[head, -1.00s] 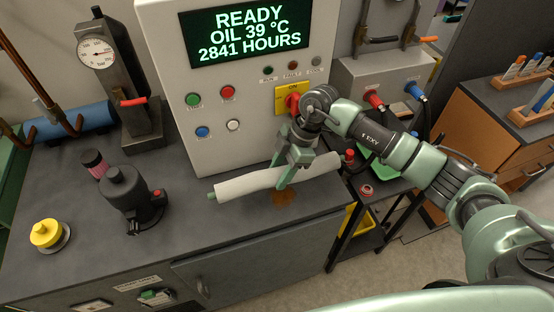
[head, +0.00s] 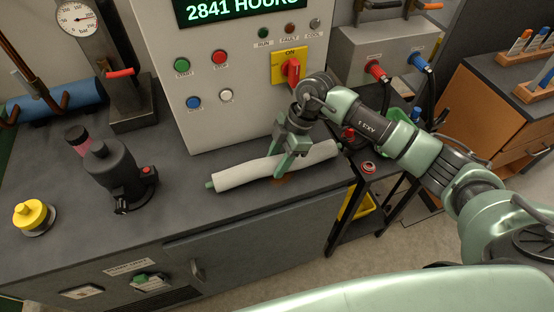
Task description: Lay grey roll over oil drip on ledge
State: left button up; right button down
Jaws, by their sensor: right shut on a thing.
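The pale grey roll (head: 242,172) lies lengthwise along the front part of the dark ledge (head: 235,212), below the control panel. Its left end shows a small green tip. My right gripper (head: 286,167) is shut on the roll, right of its middle. The brown oil drip (head: 284,181) shows only as a small patch at the roll's front edge, beside the fingers; the rest is hidden behind roll and gripper. The roll looks down on the ledge or very close to it; I cannot tell exactly. My left gripper is not in view.
The control panel (head: 238,122) stands right behind the roll. A dark pump-like device (head: 113,172) and a yellow-capped part (head: 32,215) stand to the left. A black rack (head: 372,190) is beyond the ledge's right end. The ledge front is clear.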

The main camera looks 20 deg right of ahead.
aim_at(278, 159)
jog(key=shift+f, duration=0.15)
jog(key=c, duration=0.7)
grip_release()
jog(key=b+v, duration=0.2)
jog(key=v, duration=0.5)
jog(key=shift+d+r, duration=0.15)
jog(key=shift+r, duration=0.2)
